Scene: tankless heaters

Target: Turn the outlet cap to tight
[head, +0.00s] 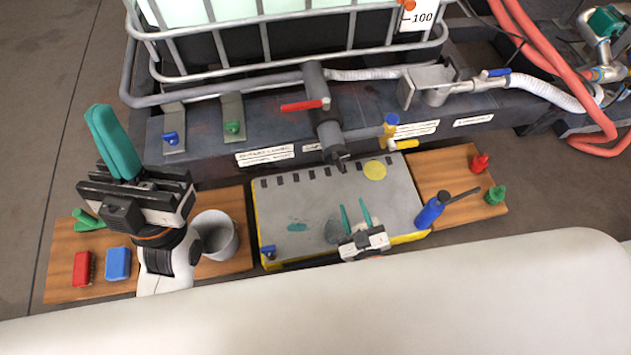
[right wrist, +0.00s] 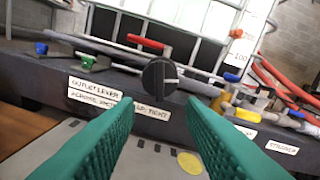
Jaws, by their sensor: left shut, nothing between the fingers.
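The outlet cap (right wrist: 160,77) is a round dark cap with a raised bar across its face, seen head-on in the right wrist view. In the head view the cap (head: 338,160) is at the lower end of the dark outlet pipe (head: 323,110), which has a red lever (head: 304,105). My right gripper (head: 353,204) is open and empty, in front of the cap and apart from it. In the right wrist view its green fingers stand either side of the cap, which is beyond their tips. My left gripper (head: 100,109) is shut and empty at the left, far from the cap.
A grey tray (head: 290,205) with a yellow rim lies below the outlet. Wooden boards flank it, with a white bucket (head: 216,235), red and blue blocks at left, and a blue bottle (head: 430,212) at right. A caged tank stands behind.

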